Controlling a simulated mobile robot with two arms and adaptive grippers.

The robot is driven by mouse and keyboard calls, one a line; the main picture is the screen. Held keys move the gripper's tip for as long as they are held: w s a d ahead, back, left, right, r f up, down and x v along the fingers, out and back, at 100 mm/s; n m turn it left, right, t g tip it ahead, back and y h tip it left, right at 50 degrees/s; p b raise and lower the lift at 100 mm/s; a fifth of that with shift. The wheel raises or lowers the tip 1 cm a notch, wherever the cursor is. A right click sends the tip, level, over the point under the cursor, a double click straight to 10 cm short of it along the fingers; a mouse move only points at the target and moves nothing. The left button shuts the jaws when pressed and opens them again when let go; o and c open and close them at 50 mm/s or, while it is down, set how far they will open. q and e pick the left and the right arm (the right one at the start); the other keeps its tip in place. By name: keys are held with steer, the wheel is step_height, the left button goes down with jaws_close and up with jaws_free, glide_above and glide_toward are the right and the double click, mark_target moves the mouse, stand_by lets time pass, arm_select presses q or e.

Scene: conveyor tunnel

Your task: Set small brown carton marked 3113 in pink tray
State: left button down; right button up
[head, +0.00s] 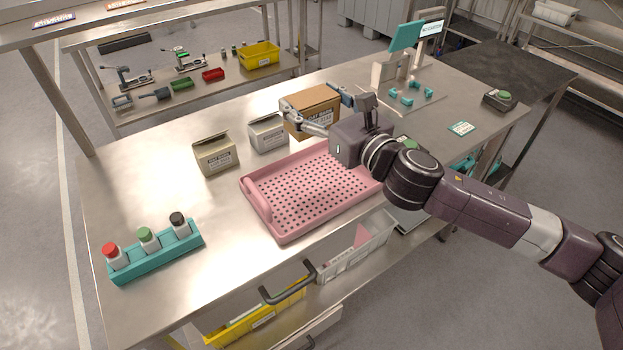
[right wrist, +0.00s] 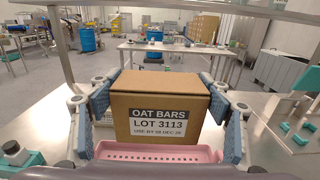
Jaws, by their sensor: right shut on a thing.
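The small brown carton (head: 311,104) is just beyond the far edge of the pink tray. In the right wrist view the carton (right wrist: 160,84) shows a label reading OAT BARS LOT 3113. My right gripper (head: 322,112) is shut on it, with one blue-padded finger at each side. I cannot tell whether the carton touches the table. The pink tray (head: 262,212) has a perforated floor and looks empty; my right gripper's body hides its far right part. The tray's edge (right wrist: 157,153) also shows below the carton in the right wrist view. My left gripper is not in view.
A beige carton (head: 215,155) and a pale grey carton (head: 268,134) stand left of the brown one. A teal rack (head: 158,254) with three capped bottles is at front left. A teal fixture (head: 410,95) and a green-button box (head: 499,100) stand to the right. The left tabletop is mostly clear.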

steer(key=shift+f+b, duration=1.6)
steer(key=shift+f, duration=7.45)
steer(key=shift+f, duration=0.15)
steer(key=o, duration=1.7)
steer(key=shift+s, duration=0.1)
